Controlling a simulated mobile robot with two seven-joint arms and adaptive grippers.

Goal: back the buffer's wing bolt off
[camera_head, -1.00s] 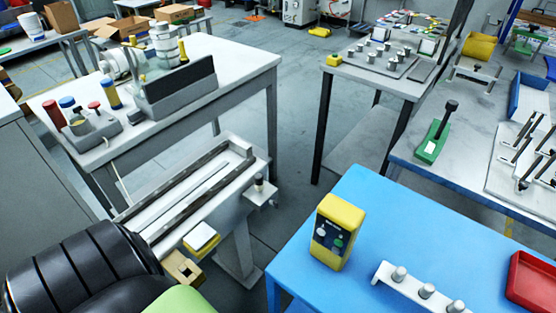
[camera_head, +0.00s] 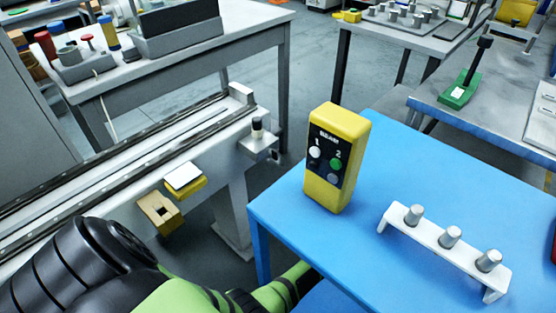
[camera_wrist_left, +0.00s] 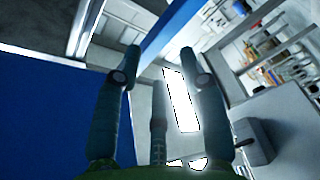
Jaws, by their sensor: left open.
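I cannot make out a wing bolt in either view, and I cannot tell for certain which part is the buffer. A long grey rail (camera_head: 100,163) runs along the left of the head view. A small bracket with a black-topped post (camera_head: 258,132) sits at its right end. My left arm, black and green, comes in low in the head view, and its gripper cannot be made out there. In the left wrist view my left gripper (camera_wrist_left: 160,65) is open, with nothing seen between its fingers. My right gripper is in neither view.
A yellow block with a white top (camera_head: 184,178) and a tan square-holed block (camera_head: 160,212) are at the rail's near side. Grey benches stand behind.

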